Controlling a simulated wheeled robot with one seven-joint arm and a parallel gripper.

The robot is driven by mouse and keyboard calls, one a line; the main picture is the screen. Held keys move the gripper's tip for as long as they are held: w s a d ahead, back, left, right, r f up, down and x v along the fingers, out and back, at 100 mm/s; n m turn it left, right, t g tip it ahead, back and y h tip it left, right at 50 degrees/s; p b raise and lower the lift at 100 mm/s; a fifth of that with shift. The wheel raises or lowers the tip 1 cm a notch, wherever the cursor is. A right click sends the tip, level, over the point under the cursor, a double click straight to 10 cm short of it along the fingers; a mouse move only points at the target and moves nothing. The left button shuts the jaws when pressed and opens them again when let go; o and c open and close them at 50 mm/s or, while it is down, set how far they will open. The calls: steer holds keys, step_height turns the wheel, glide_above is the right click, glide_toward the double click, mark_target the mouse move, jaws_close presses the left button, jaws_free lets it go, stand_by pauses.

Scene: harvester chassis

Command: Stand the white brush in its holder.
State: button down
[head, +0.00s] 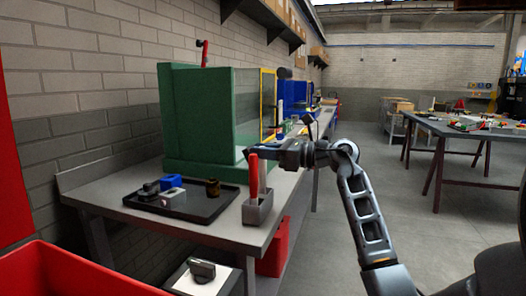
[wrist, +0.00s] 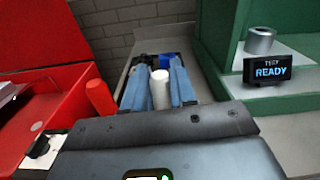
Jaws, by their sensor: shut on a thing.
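My gripper (head: 254,150) is above the bench, close over the red-handled brush (head: 254,178) in the head view. In the wrist view my gripper (wrist: 159,88) is shut on the white brush (wrist: 160,90), whose pale round handle shows between the two fingers. The rest of the white brush is hidden, and I cannot make it out in the head view. The grey holder (head: 258,210) stands at the bench's front right edge with the red-handled brush upright in it. A red cylinder (wrist: 98,97), apparently that handle, shows left of my fingers in the wrist view.
A black tray (head: 205,214) with small parts lies left of the holder. A green machine housing (head: 197,120) stands behind on the bench. A large red bin (head: 80,275) is at the front left. Open floor lies right of the bench.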

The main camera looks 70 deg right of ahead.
steer(key=c, duration=1.4)
jaws_free()
steer(key=shift+f, duration=0.15)
steer(key=o, duration=0.5)
